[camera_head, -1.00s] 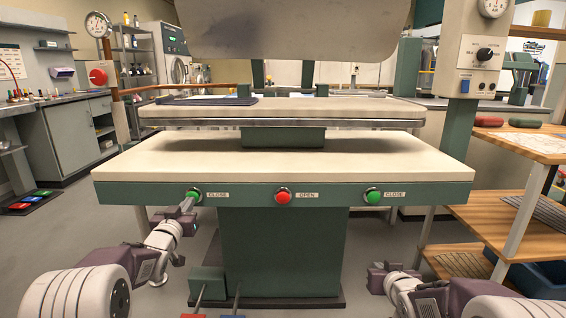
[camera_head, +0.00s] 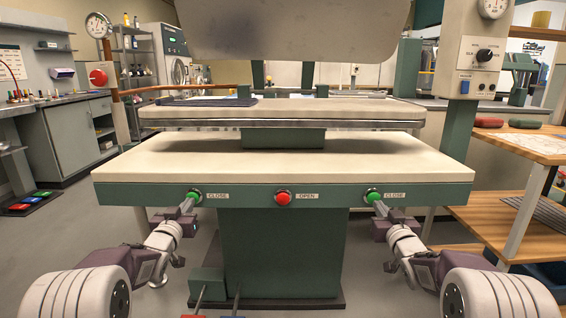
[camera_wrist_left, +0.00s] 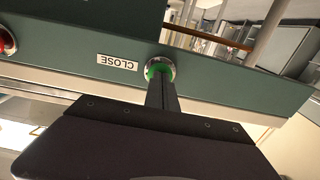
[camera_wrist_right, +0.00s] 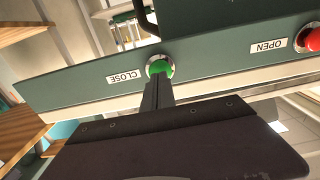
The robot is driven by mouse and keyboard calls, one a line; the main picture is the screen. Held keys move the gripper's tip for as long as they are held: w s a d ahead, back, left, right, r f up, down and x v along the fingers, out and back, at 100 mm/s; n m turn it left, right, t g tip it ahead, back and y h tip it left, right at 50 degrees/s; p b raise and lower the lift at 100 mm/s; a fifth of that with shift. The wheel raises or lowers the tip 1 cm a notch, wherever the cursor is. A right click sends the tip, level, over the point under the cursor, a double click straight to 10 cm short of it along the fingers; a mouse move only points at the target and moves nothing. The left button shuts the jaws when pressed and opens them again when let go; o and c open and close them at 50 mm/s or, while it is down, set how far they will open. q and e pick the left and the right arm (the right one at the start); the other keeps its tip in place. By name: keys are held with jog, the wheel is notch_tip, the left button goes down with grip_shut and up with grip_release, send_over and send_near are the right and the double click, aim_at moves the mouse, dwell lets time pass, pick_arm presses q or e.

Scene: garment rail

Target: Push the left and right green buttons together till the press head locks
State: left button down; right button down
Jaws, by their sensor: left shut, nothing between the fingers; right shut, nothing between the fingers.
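The left green button (camera_head: 195,196), labelled CLOSE, is on the press's green front panel; it also shows in the left wrist view (camera_wrist_left: 158,69). My left gripper (camera_head: 188,206) is shut and empty, its tip right at this button. The right green button (camera_head: 372,196), also labelled CLOSE, shows in the right wrist view (camera_wrist_right: 159,66). My right gripper (camera_head: 381,207) is shut and empty, its tip at or just before that button. Whether either tip touches is hard to tell. The press head (camera_head: 290,30) is raised above the padded board (camera_head: 290,112).
A red OPEN button (camera_head: 283,197) sits between the green ones. Dark folded cloth (camera_head: 205,101) lies on the board's left. A wooden shelf table (camera_head: 530,145) stands at right. Pedals (camera_head: 235,316) are at the press's foot.

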jog(key=shift+w, duration=0.9)
